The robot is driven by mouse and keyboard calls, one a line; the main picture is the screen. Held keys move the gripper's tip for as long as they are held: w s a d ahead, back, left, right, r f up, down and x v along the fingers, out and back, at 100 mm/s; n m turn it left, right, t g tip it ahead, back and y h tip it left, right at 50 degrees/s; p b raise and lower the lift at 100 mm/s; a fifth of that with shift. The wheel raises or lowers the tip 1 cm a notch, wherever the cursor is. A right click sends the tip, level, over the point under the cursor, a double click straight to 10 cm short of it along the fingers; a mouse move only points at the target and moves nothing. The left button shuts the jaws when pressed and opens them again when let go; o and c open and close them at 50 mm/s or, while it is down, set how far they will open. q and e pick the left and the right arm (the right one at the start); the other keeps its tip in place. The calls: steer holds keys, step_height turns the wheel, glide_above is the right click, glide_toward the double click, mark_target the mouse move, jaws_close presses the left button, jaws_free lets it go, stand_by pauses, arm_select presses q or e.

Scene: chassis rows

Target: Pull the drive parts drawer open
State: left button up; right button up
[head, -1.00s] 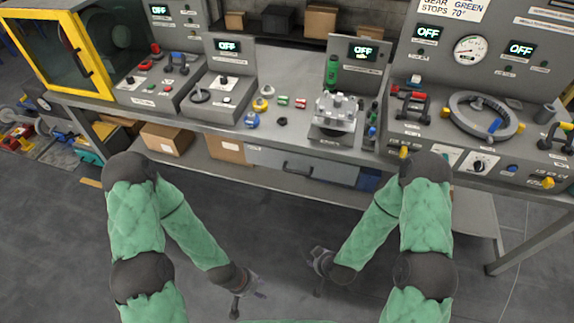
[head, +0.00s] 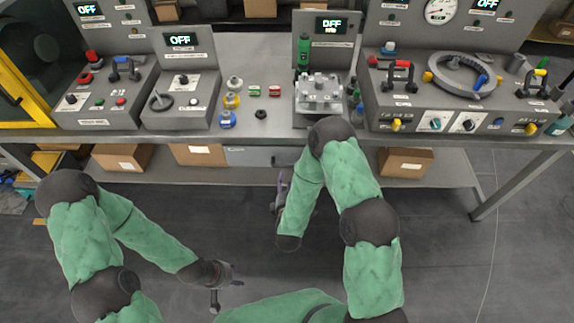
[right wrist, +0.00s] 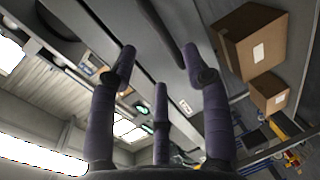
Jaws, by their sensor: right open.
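The drive parts drawer (head: 250,157) is a grey front under the middle of the bench, with a pale label at its left. It looks closed in the head view. My right forearm covers its right part and most of its handle. My right gripper (head: 281,182) is just in front of and below the drawer front. In the right wrist view, the right gripper (right wrist: 157,62) has its fingers spread, with a dark bar, possibly the handle, near the tips; contact cannot be told. My left gripper (head: 226,275) hangs low over the floor, away from the bench; its jaw state is unclear.
Cardboard boxes (head: 122,157) stand on the lower shelf left of the drawer, and another box (head: 405,162) stands to its right. The bench top (head: 262,72) above carries control panels, a vise-like fixture (head: 320,92) and small parts. The floor in front is clear.

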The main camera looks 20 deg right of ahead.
mark_target(289, 166)
steer(key=b+x, duration=0.2)
steer(key=x, duration=0.5)
steer(key=shift+f, duration=0.1)
steer(key=shift+w+d, duration=0.2)
steer(key=shift+w, duration=0.45)
jaws_close()
